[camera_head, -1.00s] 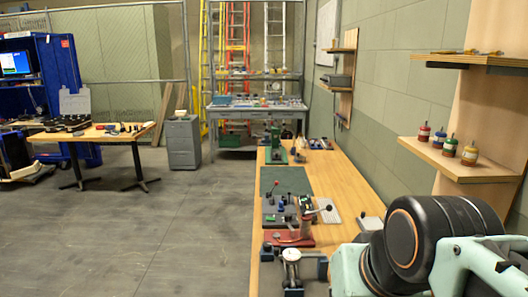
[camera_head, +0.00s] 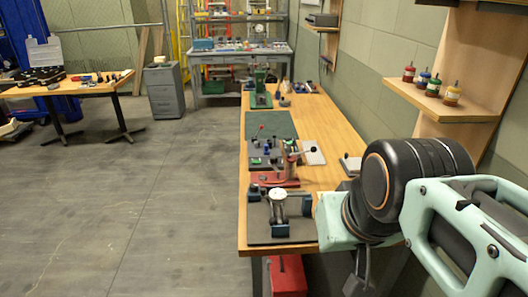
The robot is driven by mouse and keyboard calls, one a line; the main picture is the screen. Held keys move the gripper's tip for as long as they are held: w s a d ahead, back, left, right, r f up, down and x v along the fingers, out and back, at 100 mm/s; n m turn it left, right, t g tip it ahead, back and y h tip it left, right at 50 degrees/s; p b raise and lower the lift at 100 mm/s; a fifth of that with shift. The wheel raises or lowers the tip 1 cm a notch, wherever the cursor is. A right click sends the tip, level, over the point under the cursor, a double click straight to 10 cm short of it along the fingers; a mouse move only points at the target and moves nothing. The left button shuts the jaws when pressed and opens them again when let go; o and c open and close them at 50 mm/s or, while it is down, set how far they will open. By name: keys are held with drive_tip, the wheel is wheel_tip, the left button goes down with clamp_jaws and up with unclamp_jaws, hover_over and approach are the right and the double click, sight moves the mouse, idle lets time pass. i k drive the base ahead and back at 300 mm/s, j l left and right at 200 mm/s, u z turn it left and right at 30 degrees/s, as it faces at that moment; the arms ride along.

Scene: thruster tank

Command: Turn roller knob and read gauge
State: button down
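A device with a round white dial face, which looks like the gauge (camera_head: 277,193), stands on a dark plate near the front end of the long wooden bench. Dark blue blocks or knobs (camera_head: 281,229) sit around its base; I cannot tell which part is the roller knob. The dial is too small to read. My mint-green and black arm fills the right side and reaches over the bench's right edge, close to the device. I can make out no gripper fingers.
The long bench (camera_head: 315,230) carries a red-based lever fixture (camera_head: 275,179) just behind the gauge, and a green press (camera_head: 260,88) farther back. Wall shelves (camera_head: 450,112) with small bottles are at right. A red box (camera_head: 287,276) is under the bench.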

sight(253, 187)
drive_tip(key=i+u, duration=0.15)
drive_tip(key=i, duration=0.5)
drive_tip(key=i+z, duration=0.15)
drive_tip(key=i, duration=0.1)
